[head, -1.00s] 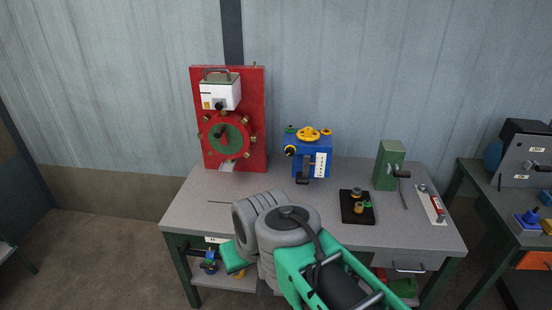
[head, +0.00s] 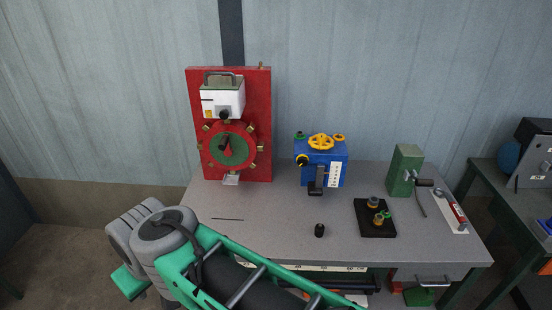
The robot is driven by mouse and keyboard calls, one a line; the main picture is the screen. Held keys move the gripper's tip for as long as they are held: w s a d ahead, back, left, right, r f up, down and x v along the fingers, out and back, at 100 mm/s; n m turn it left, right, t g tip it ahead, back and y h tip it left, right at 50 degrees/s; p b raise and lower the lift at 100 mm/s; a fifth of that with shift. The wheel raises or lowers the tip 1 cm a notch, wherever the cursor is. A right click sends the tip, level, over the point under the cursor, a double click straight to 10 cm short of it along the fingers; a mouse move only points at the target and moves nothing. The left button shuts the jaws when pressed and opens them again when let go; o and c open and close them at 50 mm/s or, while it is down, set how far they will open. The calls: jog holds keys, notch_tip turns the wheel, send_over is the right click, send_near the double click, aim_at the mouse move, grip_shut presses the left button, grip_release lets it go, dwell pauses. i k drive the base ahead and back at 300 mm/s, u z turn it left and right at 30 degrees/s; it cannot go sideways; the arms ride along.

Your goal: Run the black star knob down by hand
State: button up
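A small dark knob-like piece (head: 319,230) stands on the bare front part of the bench top; its lobes are too small to make out. A black plate (head: 376,229) to its right carries two short brass posts, one with a dark top (head: 373,203) and one with a green top (head: 382,217). Another black knob (head: 224,115) sits on the white box on the red panel. I cannot tell which of these is the star knob. My arm crosses the lower left of the view, and its gripper does not show.
The red panel (head: 261,105) with its green-centred dial (head: 235,151) stands at the back left of the grey bench (head: 270,205). A blue box (head: 340,165) with a yellow handwheel is at the middle back. A green block with a crank (head: 405,168) is at right.

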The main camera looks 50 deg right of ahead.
aim_at(302, 161)
jog(key=z, duration=0.55)
jog(key=i, duration=0.9)
jog(key=z, duration=0.85)
